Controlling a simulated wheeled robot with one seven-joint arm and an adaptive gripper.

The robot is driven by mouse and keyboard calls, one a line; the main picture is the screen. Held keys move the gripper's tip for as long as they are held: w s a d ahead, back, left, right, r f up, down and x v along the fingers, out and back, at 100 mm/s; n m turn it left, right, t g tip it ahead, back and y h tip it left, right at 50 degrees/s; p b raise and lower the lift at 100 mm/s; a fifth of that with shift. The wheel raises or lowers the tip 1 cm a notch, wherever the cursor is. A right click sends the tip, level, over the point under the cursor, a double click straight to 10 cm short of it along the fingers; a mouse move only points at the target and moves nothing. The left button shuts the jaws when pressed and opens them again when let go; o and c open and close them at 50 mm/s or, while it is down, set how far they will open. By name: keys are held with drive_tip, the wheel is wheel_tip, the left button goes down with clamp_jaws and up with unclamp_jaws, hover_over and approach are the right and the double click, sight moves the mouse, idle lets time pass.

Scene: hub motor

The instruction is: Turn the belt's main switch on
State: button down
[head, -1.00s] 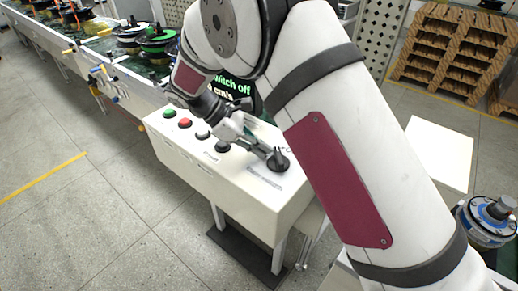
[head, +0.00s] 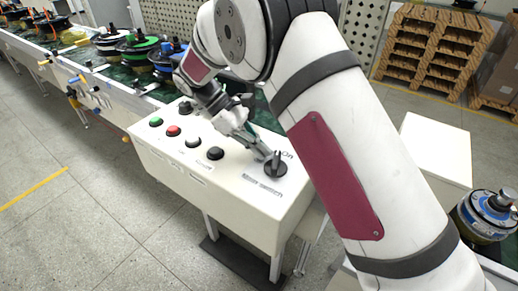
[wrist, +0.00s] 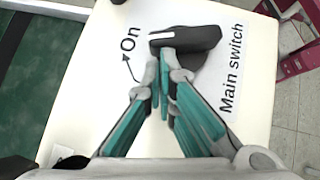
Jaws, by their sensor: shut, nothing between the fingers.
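The main switch (head: 276,168) is a black rotary knob on the right end of the white control box (head: 215,205). In the wrist view the knob (wrist: 195,44) has a raised bar handle. Its white-marked end points left, toward the printed "On" and its arrow. "Main switch" is printed on the other side. My gripper (wrist: 160,62) is shut and empty, its fingertips beside the marked end of the handle; I cannot tell whether they touch it. In the head view my gripper (head: 266,155) reaches the knob from the upper left.
Green (head: 156,121), red (head: 173,131) and black (head: 193,143) buttons sit left of the knob. The conveyor belt (head: 100,85) with motors runs behind. A white box top (head: 432,150) and a motor (head: 488,215) are at right. The floor in front is clear.

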drive_tip(key=shift+w+d, duration=0.1)
drive_tip(key=shift+d, duration=0.05)
drive_tip(key=shift+w+d, duration=0.15)
drive_tip(key=shift+w+d+b, duration=0.2)
drive_tip(key=shift+d+b, duration=0.15)
drive_tip(key=shift+b, duration=0.15)
idle(0.5)
